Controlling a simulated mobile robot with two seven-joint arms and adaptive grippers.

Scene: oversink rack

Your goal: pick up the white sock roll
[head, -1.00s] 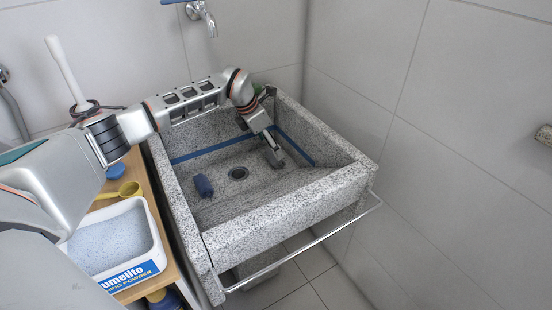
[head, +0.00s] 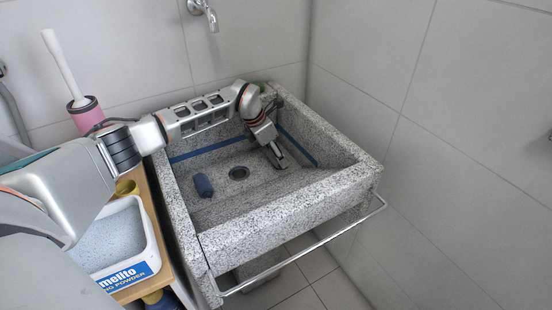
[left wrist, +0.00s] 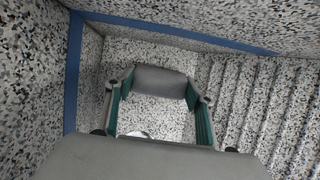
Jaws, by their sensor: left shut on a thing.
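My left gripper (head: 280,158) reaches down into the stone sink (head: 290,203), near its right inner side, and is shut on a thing. In the left wrist view the same gripper (left wrist: 157,112) shows its grey and green fingers above the speckled stone. A small edge of the white sock roll (left wrist: 136,134) shows between them; most of it is hidden by the gripper. In the head view I cannot make out the white roll. My right gripper is not in view.
A dark blue roll (head: 203,185) lies left of the drain (head: 239,173) in the sink. A blue band (head: 210,148) runs along the inner walls. Left of the sink, a wooden stand holds a white powder tub (head: 150,247). A metal rail (head: 318,246) runs along the front.

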